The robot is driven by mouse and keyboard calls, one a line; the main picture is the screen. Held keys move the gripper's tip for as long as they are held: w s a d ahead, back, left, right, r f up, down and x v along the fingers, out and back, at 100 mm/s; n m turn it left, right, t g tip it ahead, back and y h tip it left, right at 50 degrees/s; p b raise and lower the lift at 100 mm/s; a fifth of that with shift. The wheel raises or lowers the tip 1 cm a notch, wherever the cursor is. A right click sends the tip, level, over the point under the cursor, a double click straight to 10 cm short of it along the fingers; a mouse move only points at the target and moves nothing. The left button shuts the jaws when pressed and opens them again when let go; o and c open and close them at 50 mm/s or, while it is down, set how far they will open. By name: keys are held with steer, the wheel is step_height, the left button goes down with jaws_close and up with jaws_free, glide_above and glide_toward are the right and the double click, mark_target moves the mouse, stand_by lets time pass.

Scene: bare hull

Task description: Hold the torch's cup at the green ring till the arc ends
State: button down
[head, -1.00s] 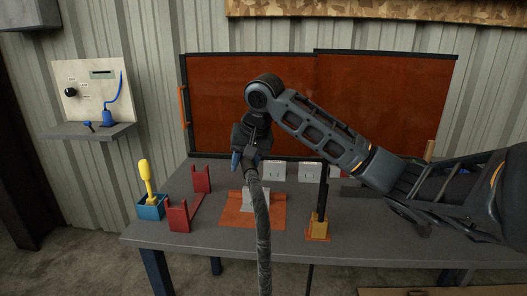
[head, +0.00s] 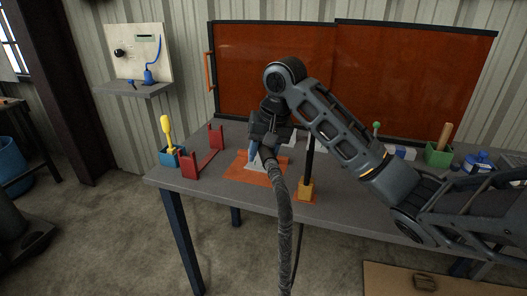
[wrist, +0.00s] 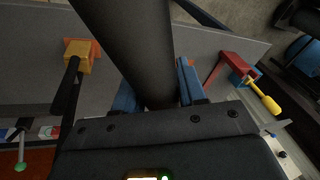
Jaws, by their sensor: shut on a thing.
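My gripper (head: 254,150) has blue fingers and is shut on the torch, whose thick dark grey body (wrist: 145,45) passes between the fingers in the wrist view. Its cable (head: 284,215) hangs over the table's front edge in the head view. The gripper is over a pale grey workpiece (head: 254,164) on an orange mat (head: 243,175). The fingers appear close to the workpiece, but I cannot tell whether the torch touches it. The torch's cup and the green ring are hidden or too small to make out.
A red rack (head: 206,160) and a blue holder (head: 172,158) with a yellow-handled tool stand left on the table (head: 225,198). A black post on a yellow base (head: 306,190) stands close right of the mat. Orange screens (head: 270,70) close off the back. A green box (head: 438,153) stands right.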

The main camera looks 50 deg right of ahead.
step_height(320, 180, down, 8)
steer(key=d+b, duration=0.2)
steer(key=b, duration=0.1)
steer(key=shift+w+d+r, duration=0.15)
steer(key=shift+w+d, duration=0.15)
steer(key=shift+w, duration=0.15)
stand_by(0.4)
stand_by(2.4)
steer(key=s+a+r+p, duration=0.1)
steer(key=a+r+p, duration=0.2)
steer(key=a+r, duration=0.2)
steer(key=shift+s+a+r, duration=0.15)
steer(key=shift+s+r, duration=0.15)
steer(key=shift+s, duration=0.05)
stand_by(0.5)
steer(key=shift+s, duration=0.1)
stand_by(0.5)
